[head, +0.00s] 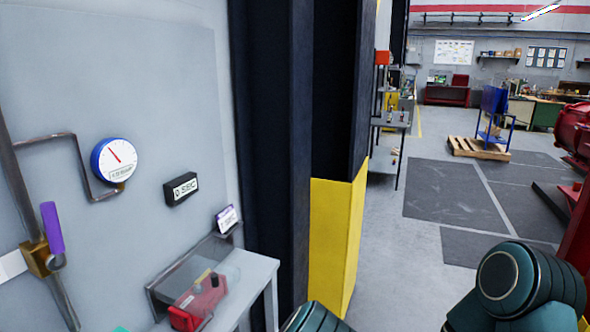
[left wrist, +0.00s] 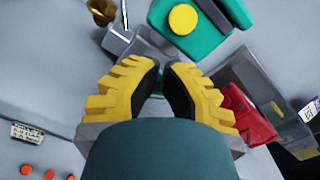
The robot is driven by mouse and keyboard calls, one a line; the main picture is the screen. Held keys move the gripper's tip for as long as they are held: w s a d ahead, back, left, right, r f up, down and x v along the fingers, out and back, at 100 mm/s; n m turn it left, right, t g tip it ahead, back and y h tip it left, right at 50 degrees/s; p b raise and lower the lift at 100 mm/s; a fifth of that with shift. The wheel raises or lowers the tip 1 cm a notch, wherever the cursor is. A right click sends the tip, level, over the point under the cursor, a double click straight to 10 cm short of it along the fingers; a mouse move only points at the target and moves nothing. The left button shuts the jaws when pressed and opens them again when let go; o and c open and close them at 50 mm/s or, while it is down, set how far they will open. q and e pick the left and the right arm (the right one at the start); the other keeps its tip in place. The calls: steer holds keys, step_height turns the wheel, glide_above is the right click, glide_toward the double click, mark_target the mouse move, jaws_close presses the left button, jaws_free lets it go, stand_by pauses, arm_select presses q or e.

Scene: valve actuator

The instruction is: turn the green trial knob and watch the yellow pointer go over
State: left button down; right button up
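In the left wrist view, my left gripper (left wrist: 162,70) has yellow ridged fingers with black inner pads. The fingertips are close together with a narrow gap. Something green shows in that gap; I cannot tell whether it is held or lies behind. Beyond the fingertips, at the top, is a green housing (left wrist: 160,12) with a round yellow disc (left wrist: 183,19) on it. I cannot make out a pointer on the disc or identify the trial knob for certain. My left gripper is outside the head view. My right gripper is in neither view.
A purple-handled valve (head: 52,228), a round gauge (head: 114,160) and a black display box (head: 181,188) are on the grey panel. A red device (head: 198,302) sits under a clear cover at lower left. A yellow-and-black column (head: 335,240) stands mid-view; open floor lies right.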

arm_select(q)
steer(key=shift+s+a+f+p, duration=0.1)
steer(key=shift+s+f+p, duration=0.1)
steer(key=shift+s+p, duration=0.1)
stand_by(0.4)
steer(key=shift+s+a+f, duration=0.15)
steer(key=shift+s, duration=0.15)
steer(key=shift+s+f, duration=0.25)
steer(key=shift+f, duration=0.1)
steer(key=shift+s+a+r+p, duration=0.15)
steer(key=shift+s+r+p, duration=0.15)
steer(key=shift+p, duration=0.2)
steer(key=v, duration=0.5)
steer(key=shift+s+d, duration=0.15)
steer(key=shift+d, duration=0.25)
